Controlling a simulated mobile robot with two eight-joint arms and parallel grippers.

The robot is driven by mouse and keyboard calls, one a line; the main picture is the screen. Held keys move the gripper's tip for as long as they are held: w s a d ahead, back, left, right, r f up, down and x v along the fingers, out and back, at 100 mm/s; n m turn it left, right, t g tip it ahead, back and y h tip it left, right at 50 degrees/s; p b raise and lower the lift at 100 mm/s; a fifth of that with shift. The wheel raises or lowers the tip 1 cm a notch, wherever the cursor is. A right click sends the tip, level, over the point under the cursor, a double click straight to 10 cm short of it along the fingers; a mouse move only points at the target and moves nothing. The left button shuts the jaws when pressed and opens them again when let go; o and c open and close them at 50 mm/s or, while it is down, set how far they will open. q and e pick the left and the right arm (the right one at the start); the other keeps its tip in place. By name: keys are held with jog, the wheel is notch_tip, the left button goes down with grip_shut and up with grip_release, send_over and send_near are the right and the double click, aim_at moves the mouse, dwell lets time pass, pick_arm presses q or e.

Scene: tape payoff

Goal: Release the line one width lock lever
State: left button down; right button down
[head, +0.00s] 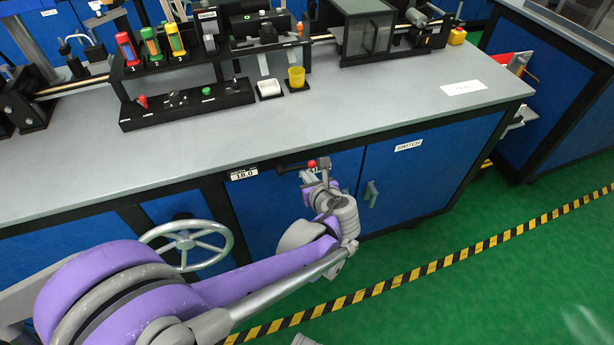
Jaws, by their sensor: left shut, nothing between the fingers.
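A lever with a red knob (311,163) sticks out below the front edge of the bench, right of a small display reading 18.0 (243,173). Its thin dark bar runs roughly sideways. It seems to be the width lock lever; no readable label confirms this. My left gripper (311,178) is right at the knob end, just below it in the picture. Its fingers are shut with nothing held. I cannot tell whether they touch the lever, and the gripper hides part of the area behind.
A grey handwheel (187,244) stands out left of the lever, close to my left arm. Blue cabinet doors, one labelled SWITCH (408,145), lie behind the gripper. The bench top (350,105) carries machinery at the back. Striped floor tape (430,268) crosses the open green floor.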

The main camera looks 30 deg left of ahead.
aim_at(304, 167)
pick_arm(q)
jog(key=shift+r+n+t+h+p, duration=0.3)
jog(key=shift+r+n+t+p, duration=0.2)
jog(key=shift+n, duration=0.1)
dwell(0.3)
jog(key=shift+s+r+n+t+h+p, duration=0.1)
jog(key=shift+r+n+t+h+p, duration=0.45)
jog(key=shift+r+n, duration=0.2)
jog(key=shift+s+a+r+n+t+h+p, duration=0.15)
jog(key=shift+a+r+n+t+h+p, duration=0.1)
jog(key=shift+r+n+t+p, duration=0.5)
jog(key=shift+s+a+r+n+t+p, duration=0.25)
jog(key=shift+s+a+r+n+p, duration=0.35)
jog(key=shift+s+r, duration=0.2)
jog(key=shift+s+a+r+n+t+p, duration=0.25)
jog(key=shift+s+a+r+n+p, duration=0.2)
jog(key=shift+s+a+r, duration=0.25)
jog(key=shift+s, duration=0.1)
